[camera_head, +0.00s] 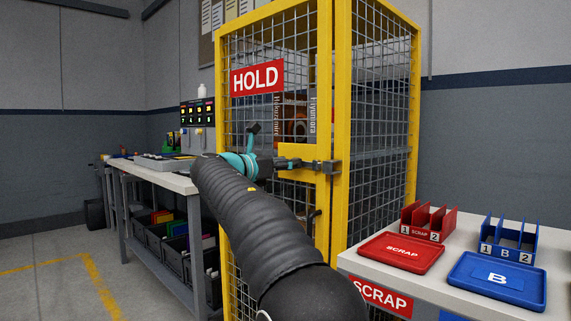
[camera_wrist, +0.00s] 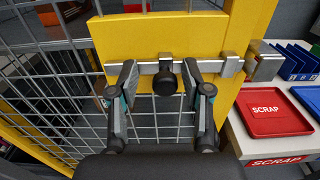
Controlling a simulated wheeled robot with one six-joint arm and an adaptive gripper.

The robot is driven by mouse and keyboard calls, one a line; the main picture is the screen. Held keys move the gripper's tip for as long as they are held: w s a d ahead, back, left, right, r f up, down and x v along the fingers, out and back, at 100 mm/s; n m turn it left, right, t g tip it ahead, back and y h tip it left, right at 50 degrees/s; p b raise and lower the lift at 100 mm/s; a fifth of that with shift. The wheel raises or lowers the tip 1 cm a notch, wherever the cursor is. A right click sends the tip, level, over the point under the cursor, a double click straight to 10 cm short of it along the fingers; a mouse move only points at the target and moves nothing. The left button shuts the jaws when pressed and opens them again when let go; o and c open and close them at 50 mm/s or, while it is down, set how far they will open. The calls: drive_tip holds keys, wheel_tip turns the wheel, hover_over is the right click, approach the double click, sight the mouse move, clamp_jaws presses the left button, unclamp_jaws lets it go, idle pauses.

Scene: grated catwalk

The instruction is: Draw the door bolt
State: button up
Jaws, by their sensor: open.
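The door bolt (camera_wrist: 147,67) is a silver bar lying level across a yellow plate on the mesh cage door, with a black round knob (camera_wrist: 165,82). It runs through silver brackets toward a keeper (camera_wrist: 265,66) on the yellow post at the right. My gripper (camera_wrist: 165,88) is open, one finger on each side of the knob, with gaps beside it. Whether the fingertips touch the bar is unclear. In the head view the bolt (camera_head: 303,163) shows at the door's right edge, and my gripper (camera_head: 263,165) is at its left, partly hidden by my arm.
The yellow cage door carries a red HOLD sign (camera_head: 257,78). A white table at the right bears a red SCRAP tray (camera_head: 402,252), a blue B tray (camera_head: 497,281) and racks behind them. A workbench (camera_head: 165,178) stands left of the cage. Floor at far left is clear.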

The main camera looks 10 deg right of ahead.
drive_tip(key=v, duration=1.2)
